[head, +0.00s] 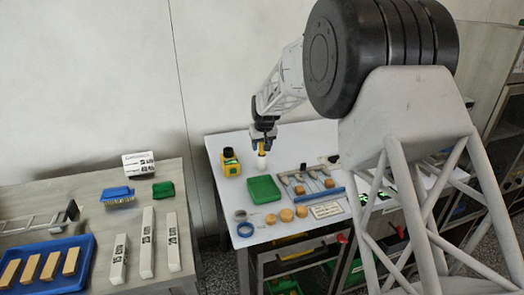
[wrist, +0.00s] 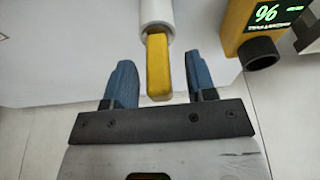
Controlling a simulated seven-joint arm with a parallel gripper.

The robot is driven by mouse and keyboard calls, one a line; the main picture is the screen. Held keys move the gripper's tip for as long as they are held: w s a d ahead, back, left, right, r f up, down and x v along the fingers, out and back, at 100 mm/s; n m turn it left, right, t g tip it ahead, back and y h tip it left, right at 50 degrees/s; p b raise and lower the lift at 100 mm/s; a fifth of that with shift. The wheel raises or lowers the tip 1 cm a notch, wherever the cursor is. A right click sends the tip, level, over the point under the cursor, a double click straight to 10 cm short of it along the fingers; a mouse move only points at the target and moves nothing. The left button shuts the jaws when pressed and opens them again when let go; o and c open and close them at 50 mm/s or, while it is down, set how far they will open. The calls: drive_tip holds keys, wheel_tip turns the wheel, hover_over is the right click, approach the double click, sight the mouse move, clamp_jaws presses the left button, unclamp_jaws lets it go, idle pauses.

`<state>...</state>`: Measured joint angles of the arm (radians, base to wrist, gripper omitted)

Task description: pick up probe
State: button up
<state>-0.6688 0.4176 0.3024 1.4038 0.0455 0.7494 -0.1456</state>
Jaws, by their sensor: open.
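The probe shows as a yellow handle (wrist: 158,68) with its end at a white cylinder (wrist: 155,12) in the wrist view. In the head view the yellow handle (head: 262,149) stands above the white cylinder (head: 262,163) on the white table (head: 222,185). My gripper (wrist: 161,82) is open, with one blue finger on each side of the handle and a visible gap on both sides. In the head view my gripper (head: 263,138) is just above the handle. Any part of the probe inside the cylinder is hidden.
A yellow meter (wrist: 266,28) with a green lit display is close on the right in the wrist view; in the head view the meter (head: 230,163) is left of the probe. A green tray (head: 263,189) and a rack (head: 310,184) lie nearer. A wooden table (head: 180,283) stands left.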

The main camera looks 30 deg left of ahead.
drive_tip(key=shift+f, duration=0.2)
drive_tip(key=shift+c, duration=0.5)
clamp_jaws()
drive_tip(key=shift+r, duration=0.15)
drive_tip(key=shift+r, duration=4.85)
